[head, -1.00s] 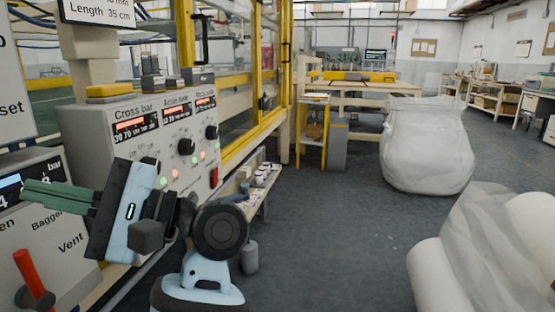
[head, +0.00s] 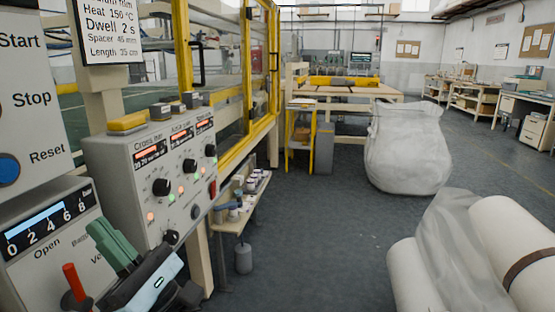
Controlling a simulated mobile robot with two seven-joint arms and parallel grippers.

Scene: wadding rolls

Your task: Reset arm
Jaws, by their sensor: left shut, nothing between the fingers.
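My left gripper (head: 112,246) shows at the lower left of the head view, its green fingers closed together with nothing between them. It is in front of the lower panel with the pressure gauge (head: 46,222) and hides part of the panel's lettering. A red lever (head: 75,281) stands just left of the gripper; I cannot tell whether they touch. The grey control box (head: 150,190) with knobs and red displays is behind and to the right of the gripper. My right gripper is not in view.
A panel with Start, Stop and a blue Reset button (head: 8,169) is at the left edge. A small shelf (head: 243,205) juts out below the yellow frame. White rolls (head: 512,245) lie at the lower right, and a full clear bag (head: 408,150) stands beyond. The middle floor is clear.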

